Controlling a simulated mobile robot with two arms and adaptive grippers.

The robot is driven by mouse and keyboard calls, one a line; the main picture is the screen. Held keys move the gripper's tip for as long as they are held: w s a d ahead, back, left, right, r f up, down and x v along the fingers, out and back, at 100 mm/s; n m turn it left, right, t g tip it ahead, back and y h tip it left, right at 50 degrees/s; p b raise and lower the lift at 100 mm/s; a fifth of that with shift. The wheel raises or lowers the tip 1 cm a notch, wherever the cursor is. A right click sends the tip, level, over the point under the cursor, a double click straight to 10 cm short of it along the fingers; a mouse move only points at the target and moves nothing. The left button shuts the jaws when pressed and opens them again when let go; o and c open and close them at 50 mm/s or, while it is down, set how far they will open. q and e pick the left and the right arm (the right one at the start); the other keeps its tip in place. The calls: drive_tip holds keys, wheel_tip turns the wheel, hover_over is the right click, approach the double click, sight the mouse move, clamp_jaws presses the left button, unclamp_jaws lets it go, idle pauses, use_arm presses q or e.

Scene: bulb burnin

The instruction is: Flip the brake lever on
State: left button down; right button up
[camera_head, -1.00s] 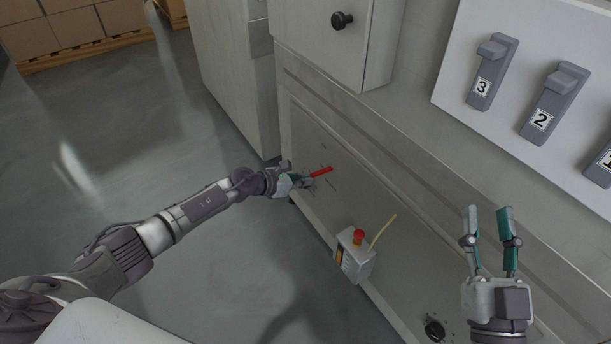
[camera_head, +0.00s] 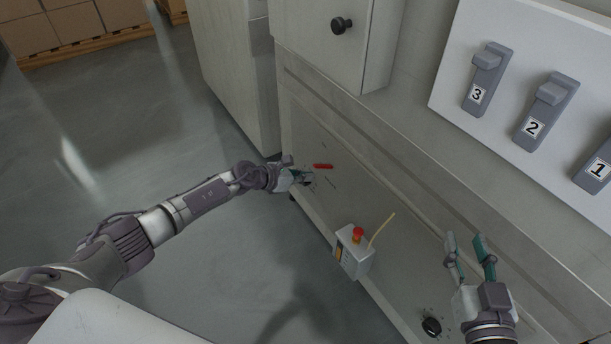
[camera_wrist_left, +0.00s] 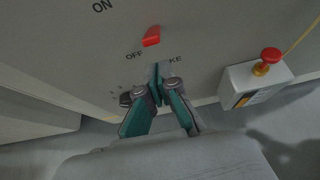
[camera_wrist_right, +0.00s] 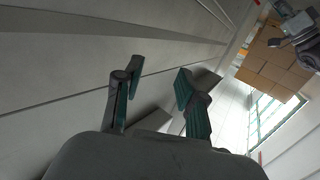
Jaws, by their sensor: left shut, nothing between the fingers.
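The red brake lever (camera_head: 323,166) is on the low grey panel of the cabinet. In the left wrist view the red lever (camera_wrist_left: 152,36) is just above the word OFF, with ON further to the upper left. My left gripper (camera_head: 306,177) is at the panel, just below and left of the lever. In its wrist view its fingertips (camera_wrist_left: 158,76) are together below the lever, empty, partly covering the word ending in KE. I cannot tell whether they touch the panel. My right gripper (camera_head: 467,241) is open and empty; its parted fingers (camera_wrist_right: 157,82) also show in the right wrist view.
A grey box with a red button (camera_head: 357,232) and a thin yellow rod stands out from the panel, right of the lever. Numbered switches (camera_head: 545,110) are on the upper panel. Open floor lies left.

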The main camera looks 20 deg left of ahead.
use_arm(q)
drive_tip(key=shift+r+p, duration=0.4)
drive_tip(key=shift+r, duration=0.1)
use_arm(e)
drive_tip(key=shift+s+d+f+g+h, duration=0.2)
drive_tip(key=shift+f+g, duration=0.25)
drive_tip(key=shift+f, duration=0.2)
drive_tip(key=shift+s+d+f+g+h, duration=0.15)
drive_tip(key=shift+f+g, duration=0.25)
drive_tip(key=shift+f, duration=0.25)
drive_tip(key=shift+s+d+f+g+h, duration=0.1)
drive_tip(key=shift+s+f+g+h, duration=0.1)
drive_tip(key=shift+f+g, duration=0.35)
drive_tip(key=shift+f, duration=0.1)
